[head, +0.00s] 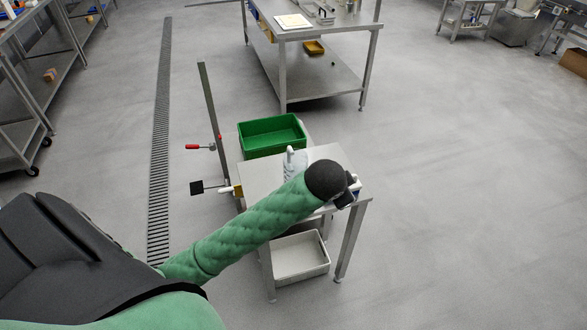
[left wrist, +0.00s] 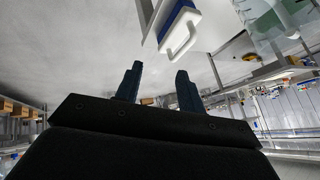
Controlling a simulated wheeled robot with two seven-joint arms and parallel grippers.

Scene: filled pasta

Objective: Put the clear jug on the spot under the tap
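The clear jug (head: 291,165) stands on a small steel table (head: 262,172), partly hidden behind my left arm in the head view. A clear container that looks like it shows at the upper right of the left wrist view (left wrist: 275,22). My left gripper (head: 350,194) is over the table's right end, to the right of the jug. In the left wrist view its two fingers (left wrist: 158,88) are apart with nothing between them. A red-handled fitting (head: 200,147), possibly the tap, is on a post at the table's left. I cannot make out the spot under it. My right gripper is out of view.
A blue and white item with a handle (left wrist: 181,35) is close beyond the left fingers. A green crate (head: 272,136) is behind the table and a white bin (head: 300,256) below it. A larger steel table (head: 335,75) stands farther back.

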